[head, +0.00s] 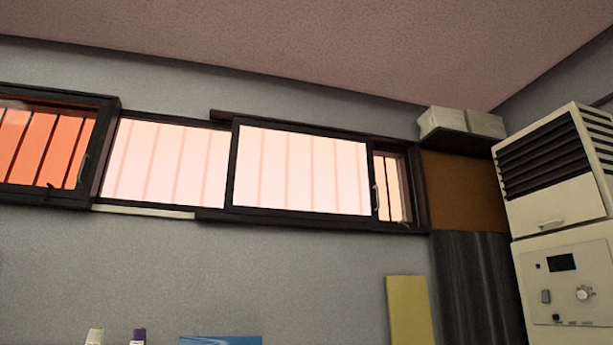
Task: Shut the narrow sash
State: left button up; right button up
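A long dark-framed window band runs across the grey wall in the head view. At its right end a narrow sash (392,188) with a dark frame and a small handle stands beside a wide pale pane (300,170). The narrow sash looks set at an angle, but I cannot tell for sure how far open it is. At the left end is another dark-framed sash (45,146) with orange-lit glass and a handle at its right side. Neither of my grippers shows in this view.
A large cream cabinet unit with a louvred grille (545,160) stands at the right. White boxes (447,121) sit on a dark shelf beside the window. A yellow panel (408,310), a blue item (220,341) and two bottle tops (138,336) show along the bottom.

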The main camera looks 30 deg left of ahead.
aim_at(277, 170)
jog(key=i+z, duration=0.1)
jog(key=i, duration=3.6)
